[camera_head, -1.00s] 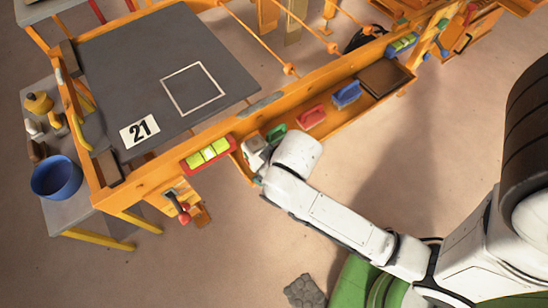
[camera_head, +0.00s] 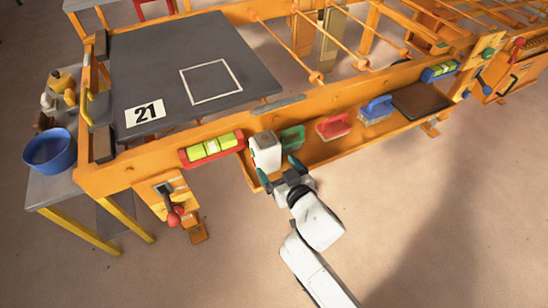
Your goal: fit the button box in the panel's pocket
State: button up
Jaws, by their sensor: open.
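A small white box (camera_head: 265,151), which may be the button box, stands upright at the left end of the orange tray on the front of the table. No buttons can be made out on it. My gripper (camera_head: 279,171) is open, its two teal fingertips apart, on the near side of the white box. One finger is low on the left, the other to the right; whether they touch the box cannot be told. An orange panel (camera_head: 152,194) with a red-knobbed lever hangs at the table's front left. I cannot clearly make out a pocket in it.
A red level-like block (camera_head: 212,149) with yellow-green windows is left of the white box. Green (camera_head: 291,138), red (camera_head: 333,126) and blue (camera_head: 377,109) brushes lie right of it. A blue bowl (camera_head: 50,152) sits on a side table. The near floor is clear.

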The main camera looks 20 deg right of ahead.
aim_at(265, 149)
jog(key=x, duration=0.2)
jog(key=b+x, duration=0.1)
jog(key=x, duration=0.5)
jog(key=shift+a+f, duration=0.2)
jog(key=shift+f, duration=0.2)
jog(key=c, duration=1.2)
jog(key=shift+r, duration=0.55)
notch_tip(265, 149, up, 2)
jog(key=shift+r+p, duration=0.1)
jog(key=shift+p, duration=0.5)
jog(key=s+r+p, duration=0.1)
jog(key=r, duration=0.1)
jog(key=s+d+r+p, duration=0.1)
jog(key=s+r, duration=0.1)
jog(key=s+r+p, duration=0.1)
jog(key=r, duration=0.1)
jog(key=shift+s+d+r, duration=0.15)
jog(key=shift+s+d, duration=0.15)
jog(key=shift+s, duration=0.1)
jog(key=s+d+r, duration=0.1)
jog(key=s, duration=0.1)
jog(key=s+d+r+p, duration=0.1)
jog(key=s, duration=0.2)
jog(key=s+d+r, duration=0.1)
jog(key=s, duration=0.2)
jog(key=shift+s+r+p, duration=0.25)
jog(key=shift+p, duration=0.15)
jog(key=shift+p, duration=0.35)
